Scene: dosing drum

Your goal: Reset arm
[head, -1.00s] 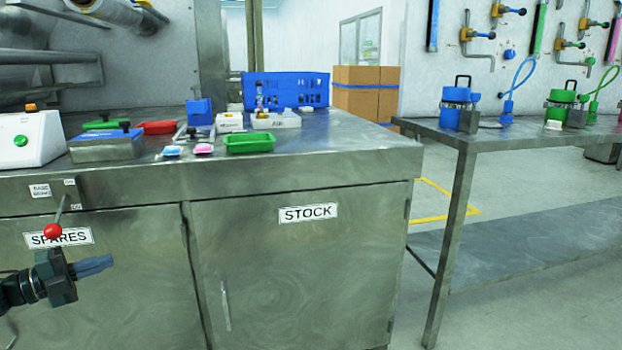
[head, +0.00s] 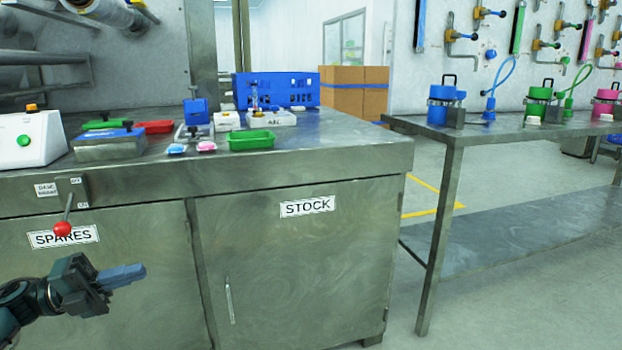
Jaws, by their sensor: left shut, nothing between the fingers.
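My left gripper (head: 136,270) is at the lower left of the head view, in front of the SPARES door (head: 130,300) of the steel cabinet. Its fingers are together, point right and hold nothing. The red-knobbed lever (head: 63,228) on the cabinet front is above and left of the gripper, apart from it. My right gripper is not in view.
A steel table (head: 450,131) with colored canisters stands right. Floor between them is open.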

